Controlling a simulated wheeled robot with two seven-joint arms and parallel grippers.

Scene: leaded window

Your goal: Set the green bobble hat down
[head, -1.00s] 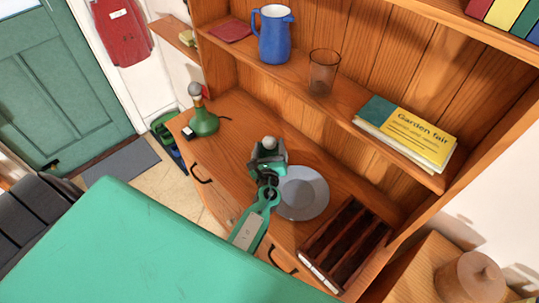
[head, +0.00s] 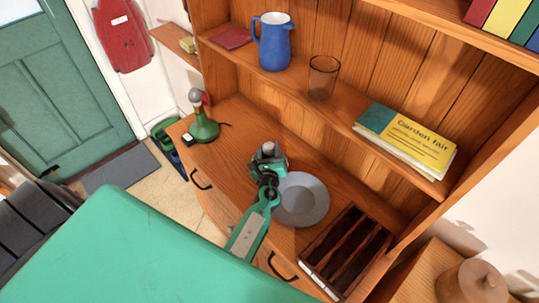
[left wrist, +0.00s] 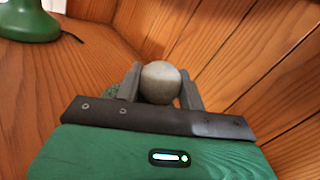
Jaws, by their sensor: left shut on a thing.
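My left gripper (head: 268,152) is over the wooden dresser top, just left of a grey plate. It is shut on the pale grey bobble of the green bobble hat. In the left wrist view the bobble (left wrist: 160,82) sits between the two grey fingers, and a little of the hat's green knit (left wrist: 114,90) shows beside the left finger. The rest of the hat is hidden by the gripper. I cannot tell whether the hat touches the dresser top. My right gripper is not in view.
The grey plate (head: 302,200) is close on the right, with a dark slotted rack (head: 346,250) beyond it. A green lamp-like object (head: 203,128) stands at the left end. A shelf above holds a blue jug (head: 274,42), a glass (head: 322,78) and a book (head: 407,138). Bare wood (head: 240,125) lies behind the gripper.

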